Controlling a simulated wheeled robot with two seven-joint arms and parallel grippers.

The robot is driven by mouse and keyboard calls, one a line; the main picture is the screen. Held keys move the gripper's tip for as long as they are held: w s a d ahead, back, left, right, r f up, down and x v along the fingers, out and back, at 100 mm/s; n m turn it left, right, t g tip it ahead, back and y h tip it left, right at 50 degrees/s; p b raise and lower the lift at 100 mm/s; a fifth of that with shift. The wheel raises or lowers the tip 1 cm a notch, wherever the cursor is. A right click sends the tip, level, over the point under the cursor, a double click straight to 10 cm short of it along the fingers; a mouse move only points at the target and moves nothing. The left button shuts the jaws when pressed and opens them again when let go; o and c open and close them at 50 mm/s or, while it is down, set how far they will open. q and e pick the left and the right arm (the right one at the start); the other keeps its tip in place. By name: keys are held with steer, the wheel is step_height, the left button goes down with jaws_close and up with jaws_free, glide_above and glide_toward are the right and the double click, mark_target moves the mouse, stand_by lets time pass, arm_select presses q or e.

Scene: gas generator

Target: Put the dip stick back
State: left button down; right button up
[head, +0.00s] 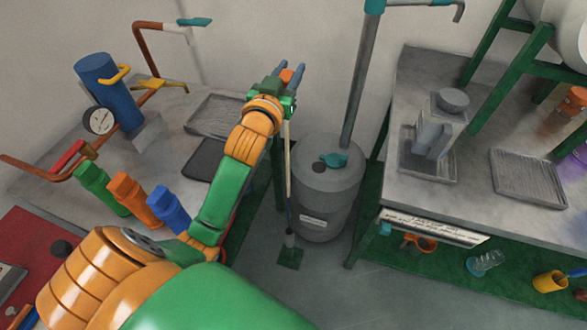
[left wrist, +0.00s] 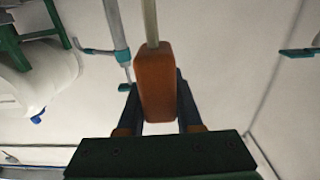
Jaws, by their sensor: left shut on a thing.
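The dip stick has an orange handle (left wrist: 155,88) and a thin pale rod (head: 287,165). My left gripper (head: 288,76) is shut on the handle, with one finger on each side in the left wrist view. The rod hangs nearly upright in the head view, left of the grey drum (head: 325,195). Its dark lower end lines up with a small stand on a green base (head: 290,259) on the floor. I cannot tell whether it is inside that stand or in front of it. The drum top has a dark opening (head: 319,167) and a teal fitting (head: 334,160). My right gripper is out of view.
A grey pipe (head: 357,90) rises behind the drum. A left bench carries a blue cylinder with a gauge (head: 100,120), trays and colored bottles (head: 135,198). A right bench holds a grey device (head: 432,137) and a tray (head: 528,178). The drum stands between the benches.

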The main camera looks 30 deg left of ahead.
arm_select(q)
steer(key=b, duration=0.1)
glide_above(286, 140)
steer(key=w, duration=0.2)
step_height(286, 140, down, 8)
steer(key=f, duration=0.3)
steer(key=f+b, duration=0.1)
steer(key=f, duration=0.2)
steer(key=f+b, duration=0.1)
steer(key=f, duration=0.2)
steer(key=shift+w+a, duration=0.15)
steer(key=shift+a, duration=0.1)
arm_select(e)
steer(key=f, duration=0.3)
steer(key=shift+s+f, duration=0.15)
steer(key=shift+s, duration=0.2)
arm_select(q)
steer(key=shift+f, duration=0.1)
steer(key=c, duration=0.6)
jaws_free()
steer(key=shift+r, duration=0.2)
